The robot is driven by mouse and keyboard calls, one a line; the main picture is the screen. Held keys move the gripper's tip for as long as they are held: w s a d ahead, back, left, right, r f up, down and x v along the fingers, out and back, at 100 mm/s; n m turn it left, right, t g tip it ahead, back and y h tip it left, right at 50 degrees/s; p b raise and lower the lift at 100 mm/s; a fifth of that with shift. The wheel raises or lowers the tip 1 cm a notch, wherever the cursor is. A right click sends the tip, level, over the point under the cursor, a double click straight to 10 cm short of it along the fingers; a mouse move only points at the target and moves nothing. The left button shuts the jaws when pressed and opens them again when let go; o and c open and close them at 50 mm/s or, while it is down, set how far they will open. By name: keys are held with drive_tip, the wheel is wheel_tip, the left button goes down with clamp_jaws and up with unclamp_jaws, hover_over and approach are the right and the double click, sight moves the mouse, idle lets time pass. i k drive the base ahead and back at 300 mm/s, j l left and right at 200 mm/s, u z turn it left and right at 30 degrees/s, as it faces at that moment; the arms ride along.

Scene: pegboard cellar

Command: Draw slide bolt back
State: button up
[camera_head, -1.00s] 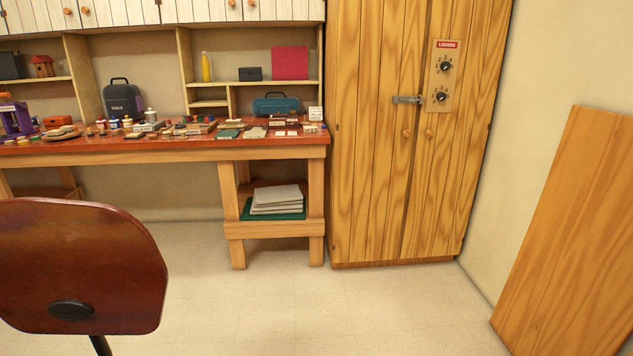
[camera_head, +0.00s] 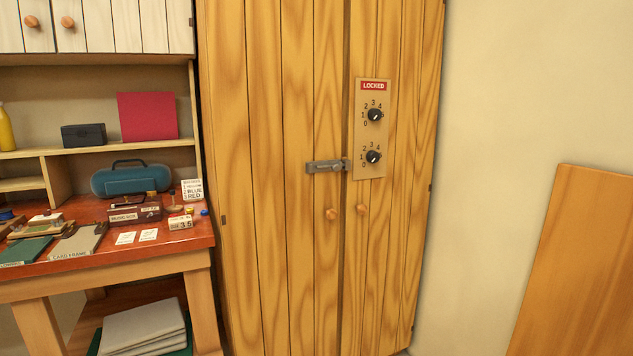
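A grey metal slide bolt (camera_head: 327,166) sits across the seam between the two doors of a tall wooden cabinet (camera_head: 272,200), just above the door knobs. Its right end reaches the edge of a panel (camera_head: 371,140) on the right door. The panel has a red "LOCKED" sign (camera_head: 373,86) and two black dials, an upper dial (camera_head: 374,115) and a lower dial (camera_head: 373,156), each with numbers around it. Both doors look shut. My gripper is not in view.
A workbench (camera_head: 150,262) with a blue toolbox (camera_head: 131,179), small boxes and cards stands left of the cabinet. A wooden board (camera_head: 580,270) leans on the right wall.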

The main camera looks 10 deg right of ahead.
sight(335, 167)
drive_tip(key=i+z, duration=0.15)
drive_tip(key=i, duration=0.3)
drive_tip(key=i+j+z, duration=0.65)
drive_tip(key=i+l, duration=0.1)
